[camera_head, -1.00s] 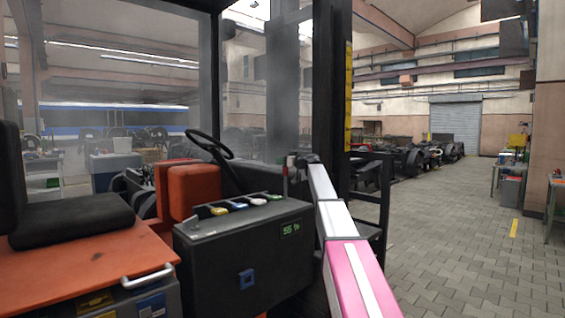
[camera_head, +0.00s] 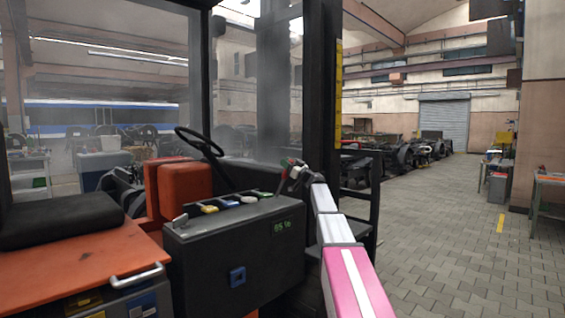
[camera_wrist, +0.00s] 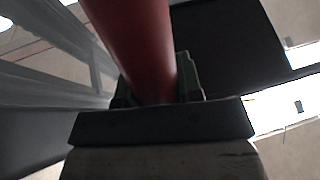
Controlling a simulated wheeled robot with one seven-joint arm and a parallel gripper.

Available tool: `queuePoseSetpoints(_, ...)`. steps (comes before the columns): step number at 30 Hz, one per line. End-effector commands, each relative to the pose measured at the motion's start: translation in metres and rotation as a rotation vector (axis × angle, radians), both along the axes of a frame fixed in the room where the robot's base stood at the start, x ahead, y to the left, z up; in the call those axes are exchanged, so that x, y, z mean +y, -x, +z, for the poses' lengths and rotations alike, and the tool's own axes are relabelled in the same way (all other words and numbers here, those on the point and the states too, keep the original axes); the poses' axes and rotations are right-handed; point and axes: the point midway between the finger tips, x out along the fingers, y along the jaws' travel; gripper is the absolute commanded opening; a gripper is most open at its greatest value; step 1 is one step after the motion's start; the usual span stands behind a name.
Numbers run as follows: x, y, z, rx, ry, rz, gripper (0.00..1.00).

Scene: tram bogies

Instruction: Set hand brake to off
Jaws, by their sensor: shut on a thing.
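The hand brake lever shows as a thick red bar (camera_wrist: 135,40) in the wrist view. It runs from the top of the picture down between the fingers of my gripper (camera_wrist: 156,86), which is shut on it. In the head view my gripper (camera_head: 291,167) is small, at the far end of my pink and white arm, beside the forklift's dark front post. Only a small red spot of the lever shows there. The lever's base and its off mark cannot be made out.
The black steering wheel (camera_head: 201,141) and a dark control box (camera_head: 235,255) with coloured levers on top stand left of my arm. An orange cover (camera_head: 75,262) and black seat (camera_head: 62,222) lie further left. Open paved floor (camera_head: 440,240) extends to the right.

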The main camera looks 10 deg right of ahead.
Motion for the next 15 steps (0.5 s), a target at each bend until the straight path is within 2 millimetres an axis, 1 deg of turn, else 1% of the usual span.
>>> queuePoseSetpoints(6,-0.0049,0.0073,-0.0042,-0.038,-0.027,0.001,0.0)
queuePoseSetpoints(15,-0.0061,0.0092,-0.0055,-0.045,-0.03,0.001,0.0)
